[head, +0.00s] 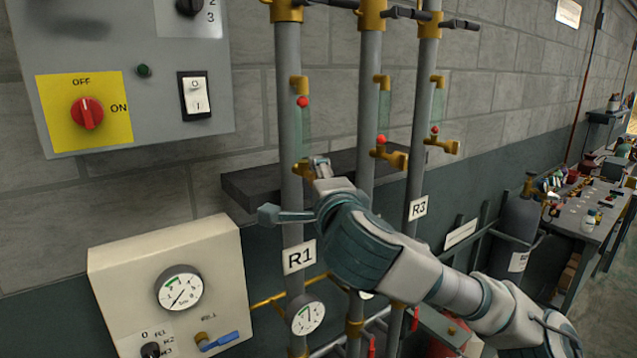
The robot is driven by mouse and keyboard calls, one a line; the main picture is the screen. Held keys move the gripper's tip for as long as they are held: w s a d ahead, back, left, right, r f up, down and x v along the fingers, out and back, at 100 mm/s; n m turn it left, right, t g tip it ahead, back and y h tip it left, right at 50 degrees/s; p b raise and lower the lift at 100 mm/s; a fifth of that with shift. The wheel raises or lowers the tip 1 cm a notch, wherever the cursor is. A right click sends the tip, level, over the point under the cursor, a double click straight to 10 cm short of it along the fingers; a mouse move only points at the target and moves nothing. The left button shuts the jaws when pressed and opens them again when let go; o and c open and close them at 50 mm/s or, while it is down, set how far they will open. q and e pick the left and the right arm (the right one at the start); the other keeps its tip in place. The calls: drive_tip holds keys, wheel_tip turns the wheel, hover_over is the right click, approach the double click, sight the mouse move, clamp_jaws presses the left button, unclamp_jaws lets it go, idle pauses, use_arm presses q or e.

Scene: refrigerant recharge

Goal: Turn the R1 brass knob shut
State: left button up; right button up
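The R1 pipe (290,130) is the leftmost of three grey vertical pipes, with a white R1 label (299,257). Its brass knob (301,168) sits at the lower end of the green sight tube, below a red ball (302,102). My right gripper (320,168) is at this knob, its tip just right of it or touching it, and hides part of it. Whether its fingers are closed around the knob cannot be told. A teal piece (284,214) sticks out leftward beside the gripper, across the R1 pipe. My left gripper is not in view.
A dark shelf (250,187) is behind the pipes. The R2 (390,155) and R3 (443,145) brass knobs are to the right. A grey control panel (130,150) is upper left, a cream gauge box (130,260) lower left. A workbench (590,212) stands far right.

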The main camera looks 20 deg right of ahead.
drive_tip(key=s, duration=1.2)
drive_tip(key=shift+a, duration=0.25)
drive_tip(key=shift+f, duration=0.1)
